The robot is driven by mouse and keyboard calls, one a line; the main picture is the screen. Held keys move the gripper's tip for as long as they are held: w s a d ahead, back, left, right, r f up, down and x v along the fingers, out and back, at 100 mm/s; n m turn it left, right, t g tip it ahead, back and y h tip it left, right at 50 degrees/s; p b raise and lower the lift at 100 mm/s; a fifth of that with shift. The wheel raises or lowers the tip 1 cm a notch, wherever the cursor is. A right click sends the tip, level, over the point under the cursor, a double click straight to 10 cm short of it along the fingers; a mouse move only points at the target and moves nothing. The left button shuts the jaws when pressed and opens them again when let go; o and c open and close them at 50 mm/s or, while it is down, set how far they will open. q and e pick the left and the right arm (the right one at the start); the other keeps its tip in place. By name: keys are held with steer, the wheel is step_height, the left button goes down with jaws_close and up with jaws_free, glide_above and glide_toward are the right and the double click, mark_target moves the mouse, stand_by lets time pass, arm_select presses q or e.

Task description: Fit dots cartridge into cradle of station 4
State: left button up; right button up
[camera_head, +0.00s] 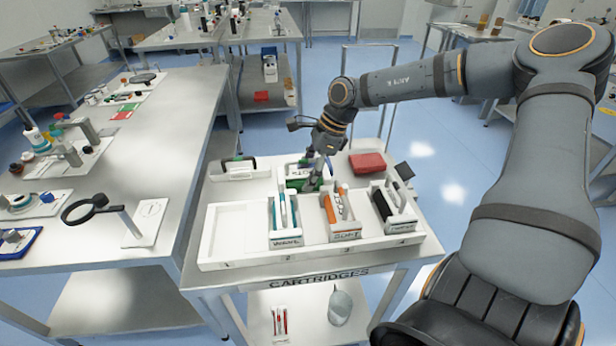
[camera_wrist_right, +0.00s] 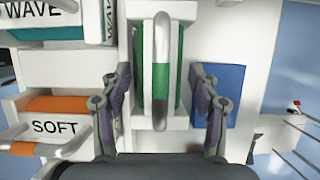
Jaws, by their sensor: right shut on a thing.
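A white cartridge with a green core (camera_head: 297,184) is at the back of the cartridge tray (camera_head: 232,254), behind the numbered row. My left gripper is not in view.
A teal WAVE cartridge (camera_head: 283,218) and an orange SOFT cartridge (camera_head: 340,212) stand beside station 4's cartridge. Station 1 at the left is empty. A white holder (camera_head: 240,170) and a red box (camera_head: 367,162) are at the back. A bench with a magnifier (camera_head: 90,207) stands left.

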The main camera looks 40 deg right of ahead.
steer(key=shift+w+d+f, duration=0.1)
steer(key=shift+w+f, duration=0.05)
steer(key=shift+f, duration=0.15)
steer(key=o, duration=1.6)
steer(key=shift+c, duration=0.2)
steer(key=p+v, duration=0.2)
steer(key=v, duration=0.1)
steer(key=p+v, duration=0.1)
steer(key=p, duration=0.1)
steer(key=shift+r, duration=0.45)
steer(key=p+v, duration=0.7)
steer(key=p, duration=0.7)
steer(key=shift+s+r+p, duration=0.2)
steer(key=shift+s+p, duration=0.05)
steer(key=shift+p, duration=0.1)
steer(key=shift+d, duration=0.1)
